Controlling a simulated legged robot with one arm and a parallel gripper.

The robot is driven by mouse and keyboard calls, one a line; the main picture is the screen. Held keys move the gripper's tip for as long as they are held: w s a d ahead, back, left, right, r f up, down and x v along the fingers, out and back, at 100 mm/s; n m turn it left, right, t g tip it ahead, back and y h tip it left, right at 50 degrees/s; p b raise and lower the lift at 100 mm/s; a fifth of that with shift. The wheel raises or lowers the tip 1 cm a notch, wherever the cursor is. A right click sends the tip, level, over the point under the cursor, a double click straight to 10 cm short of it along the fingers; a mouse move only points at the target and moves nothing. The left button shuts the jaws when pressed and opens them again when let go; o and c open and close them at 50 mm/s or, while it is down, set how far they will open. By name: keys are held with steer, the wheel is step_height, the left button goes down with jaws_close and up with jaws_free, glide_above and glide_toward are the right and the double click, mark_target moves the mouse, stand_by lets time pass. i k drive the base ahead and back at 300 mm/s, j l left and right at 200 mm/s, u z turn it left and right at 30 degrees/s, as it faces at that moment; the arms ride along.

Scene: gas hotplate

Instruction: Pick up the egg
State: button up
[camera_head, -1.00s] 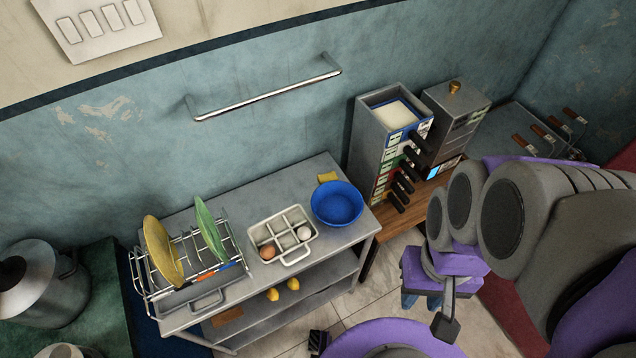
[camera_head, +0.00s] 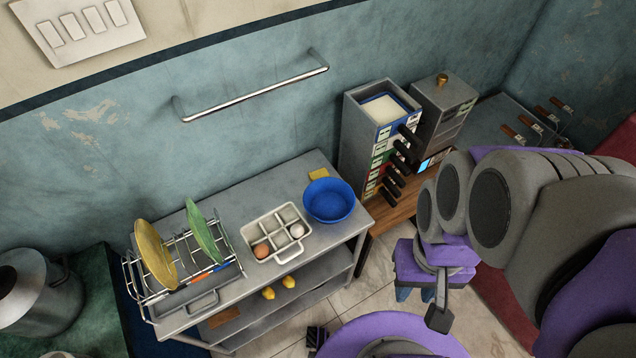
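A brown egg (camera_head: 261,250) and a white egg (camera_head: 297,231) sit in separate front compartments of a white egg tray (camera_head: 285,255) on the grey metal table. A paler egg-like shape (camera_head: 289,213) shows in a back compartment. My gripper (camera_head: 438,312) hangs at the end of my purple and grey arm, to the right of the table and apart from the tray. Its fingers are small and dark here, so I cannot tell whether it is open or shut. Nothing clearly shows in it.
A dish rack (camera_head: 185,262) with a yellow and a green plate stands left of the tray. A blue bowl (camera_head: 329,201) and a yellow sponge (camera_head: 319,174) are to its right. Two yellow lemons (camera_head: 289,282) lie on the lower shelf. A dispenser with black handles (camera_head: 376,140) stands farther right.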

mark_target(297, 231)
steer(key=l+u, duration=0.1)
steer(key=u, duration=0.65)
steer(key=l+u, duration=0.15)
steer(key=u, duration=0.25)
steer(key=k+j, duration=0.05)
